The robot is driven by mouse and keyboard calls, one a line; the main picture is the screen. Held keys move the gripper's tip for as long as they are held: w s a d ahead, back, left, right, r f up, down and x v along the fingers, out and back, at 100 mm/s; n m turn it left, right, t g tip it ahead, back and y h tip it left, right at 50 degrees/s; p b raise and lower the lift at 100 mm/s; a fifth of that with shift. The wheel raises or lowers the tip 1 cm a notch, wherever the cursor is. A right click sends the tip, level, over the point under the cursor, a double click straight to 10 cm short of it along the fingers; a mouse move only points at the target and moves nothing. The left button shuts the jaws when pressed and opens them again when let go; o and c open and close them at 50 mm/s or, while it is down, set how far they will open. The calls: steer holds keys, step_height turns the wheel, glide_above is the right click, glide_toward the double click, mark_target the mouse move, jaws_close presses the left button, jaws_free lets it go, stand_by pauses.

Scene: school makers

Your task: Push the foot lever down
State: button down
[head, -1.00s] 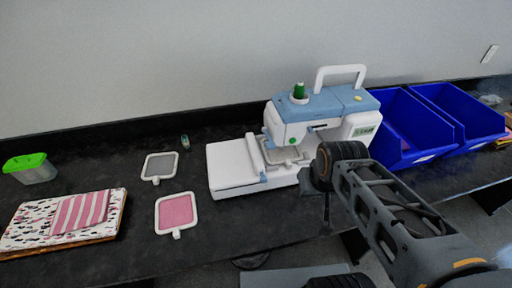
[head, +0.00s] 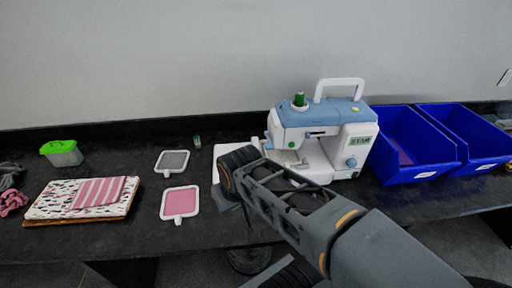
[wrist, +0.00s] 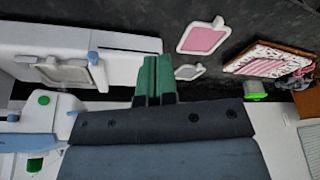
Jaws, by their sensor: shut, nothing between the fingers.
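The sewing machine (head: 345,148), white and pale blue with a top handle, stands on the dark counter. In the wrist view its body (wrist: 40,130) is at the left. Its white embroidery bed (wrist: 50,42) carries a hoop. I cannot make out the foot lever; my arm hides part of the machine's front in the head view. My gripper's green fingers (wrist: 155,78) are together and empty in the wrist view. In the head view my wrist is in front of the bed, left of the needle area, and the fingertips cannot be made out. I see no clear contact.
Blue bins (head: 412,150) stand right of the machine. A grey hoop (head: 172,162), a pink hoop (head: 180,202), folded fabric (head: 75,199) and a green-lidded box (head: 62,153) lie to the left. The counter between hoops and fabric is clear.

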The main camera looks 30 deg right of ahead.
step_height(320, 180, up, 10)
steer(key=m+g+y+p, duration=0.1)
steer(key=m+g+p, duration=0.2)
steer(key=m+p, duration=1.5)
glide_above(270, 145)
steer(key=b, duration=0.5)
steer(key=m, duration=0.5)
steer(key=shift+s+d, duration=0.25)
steer(key=shift+s, duration=0.05)
steer(key=shift+d+m, duration=0.2)
steer(key=shift+m, duration=0.2)
steer(key=shift+f, duration=0.15)
steer(key=shift+w+a+f+b, duration=0.1)
steer(key=shift+a+f+b, duration=0.1)
steer(key=shift+f+b, duration=1.35)
steer(key=shift+w+a+f+b, duration=0.1)
steer(key=shift+a+f+b, duration=0.1)
steer(key=shift+f+b, duration=1.35)
steer(key=shift+f+p, duration=0.3)
steer(key=shift+p, duration=0.05)
